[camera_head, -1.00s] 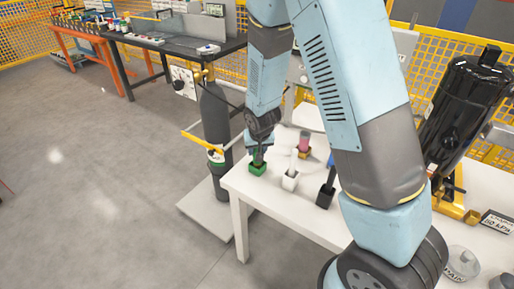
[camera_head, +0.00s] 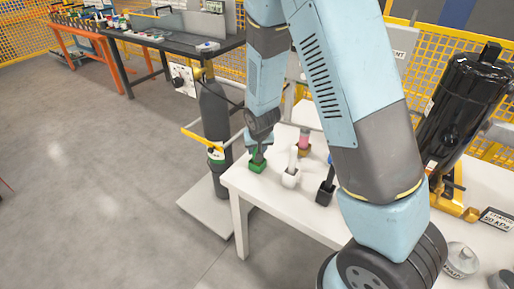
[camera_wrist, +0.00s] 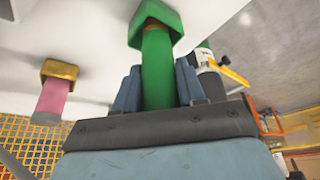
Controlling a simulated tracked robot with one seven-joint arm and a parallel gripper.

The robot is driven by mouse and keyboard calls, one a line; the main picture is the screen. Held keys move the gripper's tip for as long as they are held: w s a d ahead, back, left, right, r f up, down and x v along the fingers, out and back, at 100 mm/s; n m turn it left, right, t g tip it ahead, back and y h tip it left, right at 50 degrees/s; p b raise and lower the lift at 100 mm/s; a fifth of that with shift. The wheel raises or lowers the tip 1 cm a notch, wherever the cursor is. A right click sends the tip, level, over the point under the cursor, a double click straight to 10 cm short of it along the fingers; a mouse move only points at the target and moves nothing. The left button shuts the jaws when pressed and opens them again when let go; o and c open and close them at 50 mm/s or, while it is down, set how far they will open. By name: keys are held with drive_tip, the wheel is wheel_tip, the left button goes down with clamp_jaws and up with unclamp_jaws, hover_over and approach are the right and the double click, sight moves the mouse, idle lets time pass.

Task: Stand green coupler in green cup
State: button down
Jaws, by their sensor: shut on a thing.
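In the wrist view the green coupler (camera_wrist: 157,75) is a green cylinder with a brownish ring at its far end. My gripper (camera_wrist: 157,88) is shut on it, one blue-grey finger on each side. The coupler's far end is at the mouth of the square green cup (camera_wrist: 140,28) and looks to be inside it; how deep it sits is hidden. In the head view my gripper (camera_head: 258,153) is right above the green cup (camera_head: 257,167), near the white table's left corner. The coupler is mostly hidden there.
A white cup (camera_head: 291,179) with a white piece stands to the right. A black cup (camera_head: 325,196) and a yellow cup (camera_head: 304,151) with a pink piece are also near. A grey gas cylinder (camera_head: 215,125) stands left of the table (camera_head: 275,207). A black compressor (camera_head: 462,110) is at right.

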drive_tip(key=c, duration=0.6)
unclamp_jaws()
drive_tip(key=shift+v, duration=6.8)
drive_tip(key=s+d+r+m, duration=0.1)
drive_tip(key=s+d+r, duration=0.3)
drive_tip(key=d+r, duration=0.3)
drive_tip(key=s+d+r, duration=0.4)
drive_tip(key=d+r, duration=0.2)
drive_tip(key=r, duration=0.3)
drive_tip(key=shift+t+h, duration=0.3)
drive_tip(key=shift+t, duration=0.3)
drive_tip(key=s+d+r, duration=0.1)
drive_tip(key=s+r, duration=0.1)
drive_tip(key=s, duration=0.2)
drive_tip(key=s+d+r, duration=0.2)
drive_tip(key=s, duration=0.2)
drive_tip(key=s+d+r, duration=0.2)
drive_tip(key=s+r, duration=0.1)
drive_tip(key=s, duration=0.2)
